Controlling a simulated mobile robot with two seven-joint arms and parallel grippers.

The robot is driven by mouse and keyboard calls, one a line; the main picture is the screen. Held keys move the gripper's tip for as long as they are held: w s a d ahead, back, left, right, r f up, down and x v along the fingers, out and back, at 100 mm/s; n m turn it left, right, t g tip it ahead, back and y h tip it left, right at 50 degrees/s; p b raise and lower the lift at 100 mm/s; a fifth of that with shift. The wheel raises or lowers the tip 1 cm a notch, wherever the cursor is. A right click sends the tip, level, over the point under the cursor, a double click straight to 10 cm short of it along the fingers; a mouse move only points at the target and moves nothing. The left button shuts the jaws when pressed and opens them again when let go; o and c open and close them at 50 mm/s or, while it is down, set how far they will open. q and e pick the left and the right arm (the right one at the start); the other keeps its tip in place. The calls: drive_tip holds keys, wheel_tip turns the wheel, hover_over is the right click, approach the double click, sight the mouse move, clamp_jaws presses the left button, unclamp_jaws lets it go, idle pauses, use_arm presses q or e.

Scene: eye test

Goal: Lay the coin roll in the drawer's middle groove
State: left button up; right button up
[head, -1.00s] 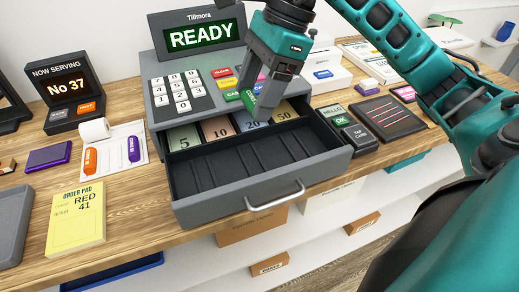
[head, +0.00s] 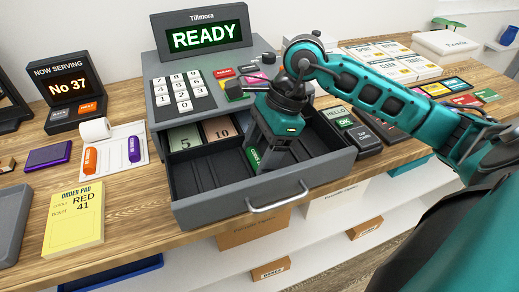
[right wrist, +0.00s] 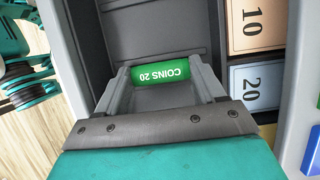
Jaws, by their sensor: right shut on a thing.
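The coin roll (head: 253,158) is green and marked "COINS 20"; it also shows in the right wrist view (right wrist: 160,72). My right gripper (head: 260,160) is shut on it, with a finger at each end of the roll. It points down into the open grey drawer (head: 215,209), over the dark grooved front part. Dark grooves (head: 203,176) show to the left of the gripper.
Behind the grooves are note slots marked 5 (head: 184,138) and 10 (head: 219,129). The register (head: 180,93) stands behind. An orange roll (head: 89,160) and a purple roll (head: 134,148) lie on a white tray at left. A card terminal (head: 345,125) stands right of the drawer.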

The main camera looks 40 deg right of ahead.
drive_tip(key=shift+f, duration=0.1)
drive_tip(key=o, duration=0.7)
drive_tip(key=shift+f, duration=0.1)
drive_tip(key=o, duration=0.4)
drive_tip(key=shift+o, duration=0.2)
drive_tip(key=shift+r, duration=0.3)
drive_tip(key=v, duration=1.2)
drive_tip(key=shift+f, duration=0.1)
